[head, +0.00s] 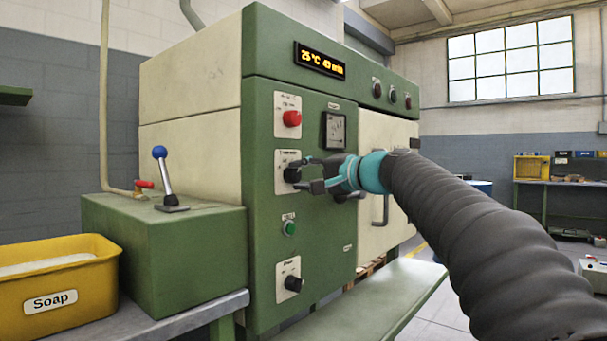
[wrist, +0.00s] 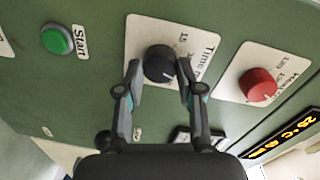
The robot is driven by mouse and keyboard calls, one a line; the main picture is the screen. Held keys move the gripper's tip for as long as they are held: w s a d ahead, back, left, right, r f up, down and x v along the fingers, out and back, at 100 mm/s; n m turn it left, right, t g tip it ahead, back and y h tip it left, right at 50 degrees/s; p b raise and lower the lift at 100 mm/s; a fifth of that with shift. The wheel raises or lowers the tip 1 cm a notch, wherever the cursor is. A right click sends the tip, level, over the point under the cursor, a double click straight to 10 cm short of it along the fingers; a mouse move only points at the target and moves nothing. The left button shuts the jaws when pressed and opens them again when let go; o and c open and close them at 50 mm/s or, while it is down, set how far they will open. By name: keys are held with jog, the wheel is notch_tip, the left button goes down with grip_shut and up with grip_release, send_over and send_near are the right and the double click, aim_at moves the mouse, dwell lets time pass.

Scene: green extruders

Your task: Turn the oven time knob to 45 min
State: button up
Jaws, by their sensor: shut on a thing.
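The black time knob (wrist: 159,62) sits on a white plate with a partly readable "Time" label. In the head view the knob (head: 291,174) is partly hidden by my gripper. My gripper (wrist: 159,72) is shut on the knob, one finger on each side. It also shows in the head view (head: 303,174), reaching in from the right. A light pointer mark shows on the knob, but its exact setting is too small to read. The oven (head: 265,215) is green and cream. Its display (head: 319,59) appears to read 25 °C and 40 min.
A red knob (head: 292,118) is above the time knob. A green Start button (head: 290,228) and another black knob (head: 293,283) are below. A gauge (head: 334,130) and door handle (head: 379,210) lie to the right. A yellow soap bin (head: 60,285) stands at lower left.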

dwell(0.3)
jog(key=o, duration=1.2)
jog(key=shift+c, duration=0.2)
jog(key=v, duration=1.2)
